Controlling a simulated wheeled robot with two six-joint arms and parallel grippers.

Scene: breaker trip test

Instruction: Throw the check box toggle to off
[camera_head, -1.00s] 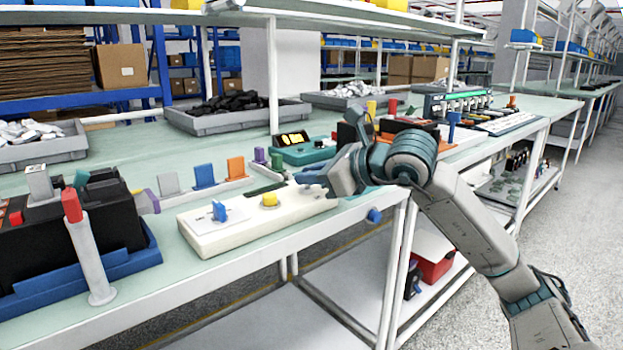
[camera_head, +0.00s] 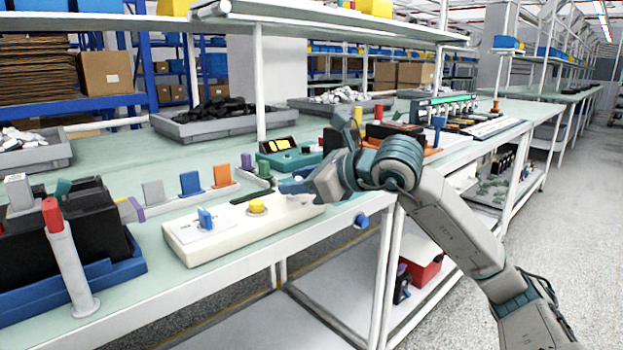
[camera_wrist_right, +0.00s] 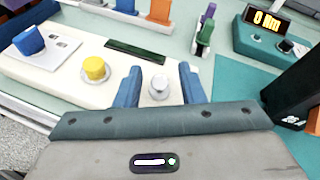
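The white check box (camera_head: 195,250) lies at the table's front edge. It carries a blue block-shaped part (camera_head: 205,218), a yellow button (camera_head: 257,206) and, at its right end, a small silver toggle (camera_wrist_right: 159,88). My right gripper (camera_head: 293,186) is over that right end and hides the toggle in the head view. In the right wrist view its two blue fingers (camera_wrist_right: 158,84) are apart, one on each side of the silver toggle. Gaps show between the fingers and the toggle. Which way the toggle is thrown is not clear. My left gripper is not in view.
A teal instrument with a lit display (camera_head: 287,153) stands behind the box. Colored upright tabs (camera_head: 190,183) stand behind its left half. A black unit in a blue tray (camera_head: 85,225) and a red-topped post (camera_head: 70,260) are at left.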

